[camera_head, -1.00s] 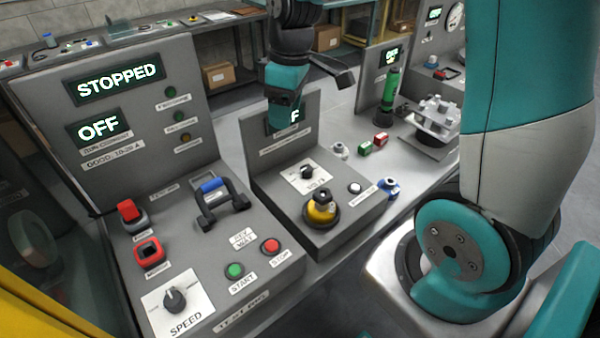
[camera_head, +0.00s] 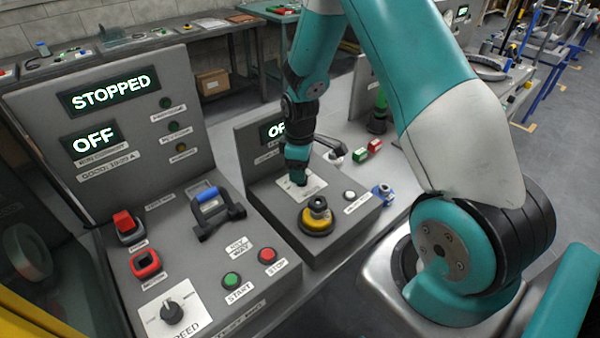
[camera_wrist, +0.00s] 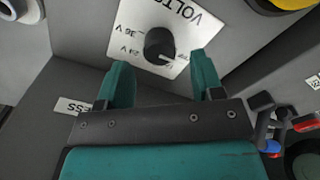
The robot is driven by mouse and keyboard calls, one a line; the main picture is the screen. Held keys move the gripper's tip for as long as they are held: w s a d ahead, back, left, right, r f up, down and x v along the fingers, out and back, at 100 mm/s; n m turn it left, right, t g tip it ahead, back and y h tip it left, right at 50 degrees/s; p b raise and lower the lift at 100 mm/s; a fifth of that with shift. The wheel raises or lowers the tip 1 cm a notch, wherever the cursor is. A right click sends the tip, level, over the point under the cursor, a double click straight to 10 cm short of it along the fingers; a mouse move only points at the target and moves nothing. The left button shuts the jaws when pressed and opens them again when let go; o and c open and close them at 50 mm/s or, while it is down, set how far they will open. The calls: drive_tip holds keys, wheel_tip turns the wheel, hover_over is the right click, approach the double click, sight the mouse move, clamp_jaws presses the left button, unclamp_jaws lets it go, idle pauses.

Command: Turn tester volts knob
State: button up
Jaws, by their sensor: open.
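The volts knob (camera_wrist: 159,45) is a round black knob on a white plate (camera_wrist: 183,22) marked VOLTS, in the wrist view. Its pale pointer mark is toward the lower right; a 24 V and a 36 V mark show to its left. My gripper (camera_wrist: 161,62) is open, a finger on either side just below the knob in the picture, with nothing held. I cannot tell whether the fingers touch the plate. In the head view my gripper (camera_head: 297,176) is over the tester plate (camera_head: 312,189) and hides most of the knob.
A yellow and black knob (camera_head: 318,217) and a white button (camera_head: 349,195) are close by on the tester. The tester's upright panel with a lit display (camera_head: 273,132) stands behind. The test bench panel (camera_head: 180,215) with a blue handle is left. Small red and green blocks (camera_head: 367,150) lie right.

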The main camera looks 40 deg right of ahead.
drive_tip(key=shift+f, duration=1.5)
drive_tip(key=shift+c, duration=0.4)
drive_tip(key=c, duration=0.9)
drive_tip(key=shift+o, duration=0.3)
drive_tip(key=shift+m, duration=0.4)
drive_tip(key=m, duration=0.5)
drive_tip(key=shift+d+b, duration=0.1)
drive_tip(key=shift+b, duration=0.3)
drive_tip(key=m, duration=0.6)
drive_tip(key=shift+d+b, duration=0.1)
drive_tip(key=shift+b, duration=0.2)
